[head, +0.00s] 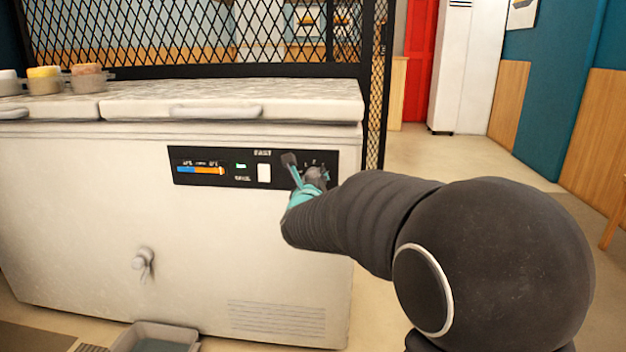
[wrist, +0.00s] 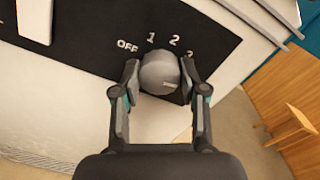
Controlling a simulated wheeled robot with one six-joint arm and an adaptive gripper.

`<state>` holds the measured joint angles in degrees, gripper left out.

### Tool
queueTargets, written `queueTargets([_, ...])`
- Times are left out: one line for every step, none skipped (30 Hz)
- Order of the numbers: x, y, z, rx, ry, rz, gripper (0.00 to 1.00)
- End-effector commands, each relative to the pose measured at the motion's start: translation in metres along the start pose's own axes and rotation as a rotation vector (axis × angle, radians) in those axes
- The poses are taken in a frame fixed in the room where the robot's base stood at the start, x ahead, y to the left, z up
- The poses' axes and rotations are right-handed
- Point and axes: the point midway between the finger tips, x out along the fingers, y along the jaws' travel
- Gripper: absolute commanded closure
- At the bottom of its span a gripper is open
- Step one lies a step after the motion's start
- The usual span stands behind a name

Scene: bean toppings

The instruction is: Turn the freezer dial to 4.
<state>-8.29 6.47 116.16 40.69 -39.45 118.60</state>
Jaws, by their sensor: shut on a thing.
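The freezer dial (wrist: 160,71) is a round grey knob on the black control panel (wrist: 85,50), with the marks OFF, 1, 2 and part of a 3 showing above it in the wrist view. A light line on the dial's face points to the lower right; any further numbers are hidden. My gripper (wrist: 158,80) has one finger on each side of the dial and is shut on it. In the head view my gripper (head: 308,175) is at the right end of the panel (head: 213,181), and it covers most of the dial there.
The white chest freezer (head: 180,240) fills the left and middle, with containers (head: 45,80) on its lid. A white switch (head: 264,173) sits left of the dial. A drain knob (head: 143,262) and a tray (head: 157,338) are low in front. Open floor (head: 430,155) lies to the right.

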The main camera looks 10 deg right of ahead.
Motion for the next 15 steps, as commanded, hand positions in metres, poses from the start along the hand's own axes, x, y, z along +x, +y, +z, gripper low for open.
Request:
queueTargets([0.0002,-0.0007,-0.0008,0.002,0.002,-0.002,0.92])
queueTargets([0.0002,-0.0007,-0.0008,0.002,0.002,-0.002,0.92])
queueTargets([0.0002,-0.0007,-0.0008,0.001,0.002,-0.002,0.92])
queueTargets([0.0002,-0.0006,-0.0008,0.001,0.002,-0.002,0.92])
queueTargets([0.0002,-0.0006,-0.0009,0.001,0.002,-0.002,0.92])
queueTargets([0.0002,-0.0006,-0.0009,0.001,0.002,-0.001,0.92])
queueTargets([0.0002,-0.0006,-0.0008,0.001,0.002,-0.001,0.52])
queueTargets([0.0002,-0.0006,-0.0008,0.001,0.002,-0.001,0.45])
queueTargets([0.0002,-0.0005,-0.0008,0.001,0.002,-0.001,0.35])
queueTargets([0.0001,-0.0004,-0.0007,0.001,0.001,-0.001,0.32])
queueTargets([0.0001,-0.0004,-0.0007,0.000,0.001,-0.001,0.32])
queueTargets([0.0001,-0.0003,-0.0006,0.000,0.001,-0.001,0.32])
queueTargets([0.0001,-0.0002,-0.0006,0.000,0.001,-0.001,0.32])
queueTargets([0.0001,-0.0002,-0.0005,0.000,0.001,0.000,0.32])
queueTargets([-0.0002,0.0006,-0.0001,0.000,0.001,0.000,0.32])
